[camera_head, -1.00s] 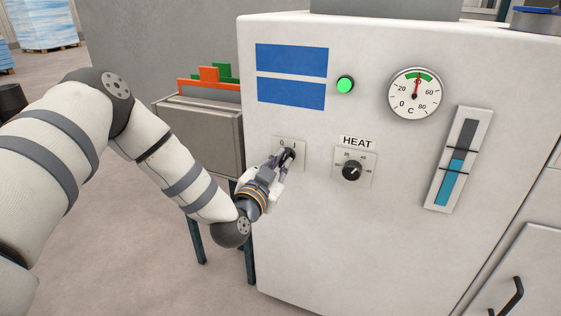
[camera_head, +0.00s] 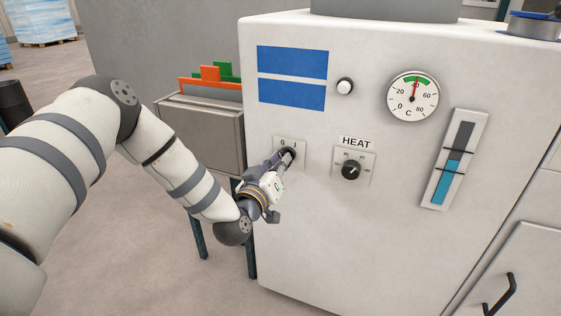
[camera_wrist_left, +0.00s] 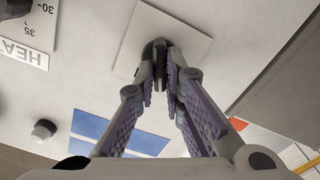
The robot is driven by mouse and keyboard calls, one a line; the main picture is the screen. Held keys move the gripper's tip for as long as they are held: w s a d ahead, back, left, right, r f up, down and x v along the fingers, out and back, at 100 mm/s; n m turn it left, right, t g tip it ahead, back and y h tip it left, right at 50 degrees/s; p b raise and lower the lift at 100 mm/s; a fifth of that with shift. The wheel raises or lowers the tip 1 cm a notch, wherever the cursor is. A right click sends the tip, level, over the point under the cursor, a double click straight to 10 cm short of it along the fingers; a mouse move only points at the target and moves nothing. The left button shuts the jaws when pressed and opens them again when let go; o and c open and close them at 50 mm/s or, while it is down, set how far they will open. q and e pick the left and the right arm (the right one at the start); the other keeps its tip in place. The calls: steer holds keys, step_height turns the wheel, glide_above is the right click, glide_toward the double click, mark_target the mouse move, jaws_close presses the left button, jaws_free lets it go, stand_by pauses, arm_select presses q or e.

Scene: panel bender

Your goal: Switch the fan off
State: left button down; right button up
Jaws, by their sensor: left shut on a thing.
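The fan switch is a dark rotary knob (camera_wrist_left: 159,48) on a pale square plate (camera_head: 299,161) marked 0 and I, on the front of the white machine. The plate also shows in the left wrist view (camera_wrist_left: 190,38). My left gripper (camera_head: 286,157) is shut on the knob, with its fingers on both sides of it in the left wrist view (camera_wrist_left: 163,78). The fingers hide part of the knob, and I cannot read exactly where it points. The round lamp (camera_head: 345,87) above the switch is white and unlit. My right gripper is not in view.
The HEAT knob (camera_head: 350,170) sits close to the right of the switch. A round gauge (camera_head: 413,96) and a blue level indicator (camera_head: 454,160) are farther right. A grey box with orange and green sheets (camera_head: 203,132) stands left of the machine.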

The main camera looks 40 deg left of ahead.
arm_select(q)
steer(key=shift+n, duration=0.6)
steer(key=c, duration=1.7)
jaws_free()
steer(key=shift+s, duration=0.1)
steer(key=v, duration=1.1)
steer(key=shift+s, duration=0.4)
